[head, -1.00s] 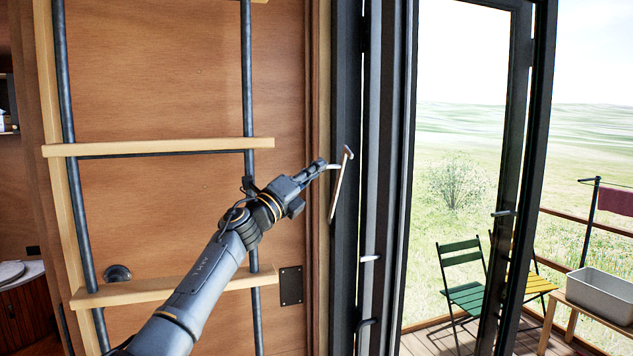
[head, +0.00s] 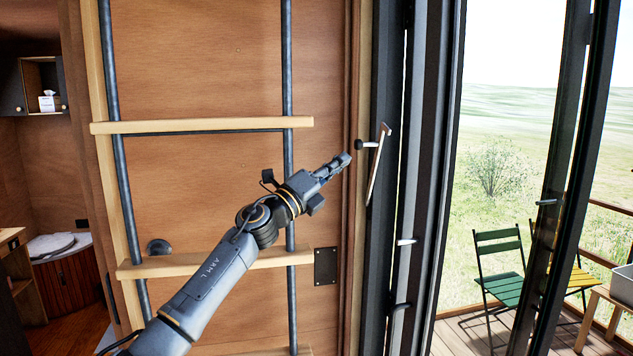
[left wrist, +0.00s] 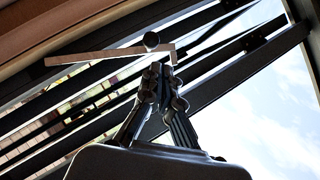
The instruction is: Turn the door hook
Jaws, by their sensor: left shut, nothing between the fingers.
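The door hook (head: 376,172) is a pale, slim metal bar on the dark door frame, tilted a little from upright, with a short bend at its top. A black round knob (head: 359,145) on a short pin sits to the left of its upper part. My left gripper (head: 345,160) is shut and empty, just left of and slightly below the knob, apart from the bar in the head view. In the left wrist view the hook (left wrist: 95,57) and the knob (left wrist: 151,40) lie beyond the shut fingertips (left wrist: 164,75). My right gripper is not in view.
A wooden ladder (head: 200,127) with dark metal rails stands on the panelled wall behind my left arm. The glass door (head: 575,150) stands to the right. Green (head: 498,250) and yellow folding chairs are on the deck outside. A cabinet and counter are at far left.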

